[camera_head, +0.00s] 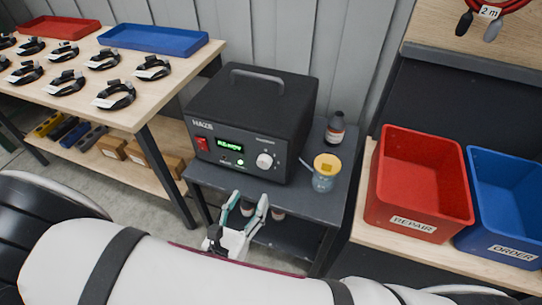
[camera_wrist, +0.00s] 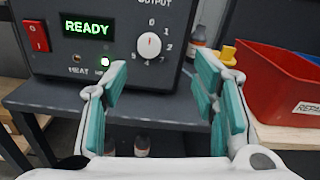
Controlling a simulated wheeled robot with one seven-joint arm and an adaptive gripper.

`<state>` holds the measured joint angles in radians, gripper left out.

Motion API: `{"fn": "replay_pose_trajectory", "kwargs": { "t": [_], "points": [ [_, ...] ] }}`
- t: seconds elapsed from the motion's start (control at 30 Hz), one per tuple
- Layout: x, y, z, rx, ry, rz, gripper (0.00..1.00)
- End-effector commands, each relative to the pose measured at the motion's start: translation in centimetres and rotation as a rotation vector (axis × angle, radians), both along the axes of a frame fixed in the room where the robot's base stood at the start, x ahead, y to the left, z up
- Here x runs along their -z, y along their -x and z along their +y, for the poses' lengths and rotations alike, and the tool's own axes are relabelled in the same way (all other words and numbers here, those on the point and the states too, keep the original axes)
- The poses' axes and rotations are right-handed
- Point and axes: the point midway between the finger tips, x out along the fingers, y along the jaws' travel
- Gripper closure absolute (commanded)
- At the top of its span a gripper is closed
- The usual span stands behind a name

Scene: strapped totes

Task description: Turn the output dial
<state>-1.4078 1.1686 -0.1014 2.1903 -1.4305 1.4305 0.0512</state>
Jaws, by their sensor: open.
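The output dial is a round white knob (camera_head: 264,161) on the front of a black machine (camera_head: 253,110) labelled HAZE. In the wrist view the white knob (camera_wrist: 150,44) sits under the word OUTPUT, with numbers around it. The green display (camera_wrist: 87,28) reads READY. My gripper (camera_head: 247,200) is open and empty, in front of and below the machine's front panel. In the wrist view my gripper (camera_wrist: 162,72) has its teal-padded fingers spread wide, with the knob seen between and beyond them, apart from both.
The machine stands on a dark cart (camera_head: 325,210). A paint-stained cup (camera_head: 324,180) with a yellow top and a dark bottle (camera_head: 335,130) are right of it. Red (camera_head: 412,224) and blue (camera_head: 500,248) totes stand further right. A table (camera_head: 150,100) with coiled cables is left.

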Motion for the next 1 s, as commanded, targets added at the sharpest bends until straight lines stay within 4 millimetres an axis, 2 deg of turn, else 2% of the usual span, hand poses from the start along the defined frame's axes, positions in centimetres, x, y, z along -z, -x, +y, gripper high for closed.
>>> {"fn": "replay_pose_trajectory", "kwargs": {
  "t": [0.03,0.1,0.23,0.33,0.8,1.0],
  "points": [
    [0.9,0.3,0.5,-0.037,0.024,0.001,0.46],
    [1.6,0.5,1.0,-0.068,0.041,0.001,0.46],
    [1.9,0.2,1.2,-0.089,0.053,0.0,0.46],
    [1.9,-0.8,0.9,-0.087,0.052,-0.001,0.46],
    [1.9,-9.2,-1.7,-0.082,0.05,0.0,0.46],
    [1.8,-11.7,-2.4,-0.083,0.05,-0.001,0.46]
  ]
}}
